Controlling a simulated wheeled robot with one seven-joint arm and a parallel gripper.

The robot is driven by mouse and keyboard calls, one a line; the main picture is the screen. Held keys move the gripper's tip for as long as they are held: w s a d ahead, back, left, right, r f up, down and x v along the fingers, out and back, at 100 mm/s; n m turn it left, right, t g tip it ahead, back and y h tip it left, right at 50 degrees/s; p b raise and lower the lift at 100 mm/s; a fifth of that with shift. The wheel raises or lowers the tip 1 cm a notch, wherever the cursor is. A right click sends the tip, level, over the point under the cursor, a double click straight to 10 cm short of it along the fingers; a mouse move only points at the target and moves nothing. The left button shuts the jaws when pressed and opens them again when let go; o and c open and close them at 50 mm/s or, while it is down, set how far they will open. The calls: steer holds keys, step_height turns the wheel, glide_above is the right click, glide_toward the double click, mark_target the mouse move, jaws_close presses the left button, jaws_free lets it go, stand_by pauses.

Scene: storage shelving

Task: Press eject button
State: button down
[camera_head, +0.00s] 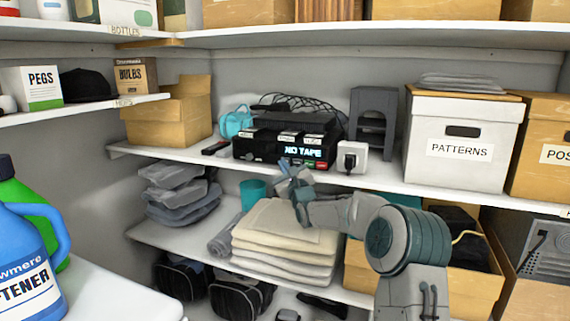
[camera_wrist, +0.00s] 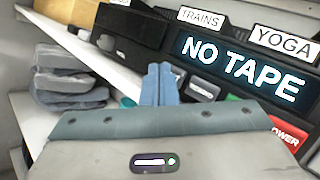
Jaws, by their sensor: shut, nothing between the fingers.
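The black tape player (camera_head: 262,147) stands on the middle shelf, its lit display (camera_wrist: 245,70) reading "NO TAPE". Under the display in the wrist view are a dark button (camera_wrist: 204,88) with a small pale label I cannot read, a green button (camera_wrist: 233,98) mostly hidden by my gripper, and a red button (camera_wrist: 285,132) marked "POWER". No button is legibly marked eject. My gripper (camera_wrist: 159,72) is shut and empty, its blue-grey fingers pointing at the player's lower front, left of the dark button. In the head view my gripper (camera_head: 286,172) is just below and in front of the player; contact is unclear.
A white power outlet box (camera_head: 352,157) and grey rack (camera_head: 373,122) stand right of the player. A white "PATTERNS" box (camera_head: 462,132) is further right. Folded cloths (camera_head: 285,240) lie on the shelf below my gripper. The shelf edge (camera_head: 400,184) runs beside my forearm.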

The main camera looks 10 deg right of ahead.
steer(key=shift+s+a, duration=0.2)
steer(key=shift+s, duration=0.2)
steer(key=shift+b, duration=0.3)
steer(key=s+a+b, duration=0.1)
steer(key=s+b, duration=0.1)
steer(key=s, duration=0.1)
steer(key=s+a+b, duration=0.1)
steer(key=shift+s+a, duration=0.2)
steer(key=shift+a, duration=0.1)
stand_by(0.4)
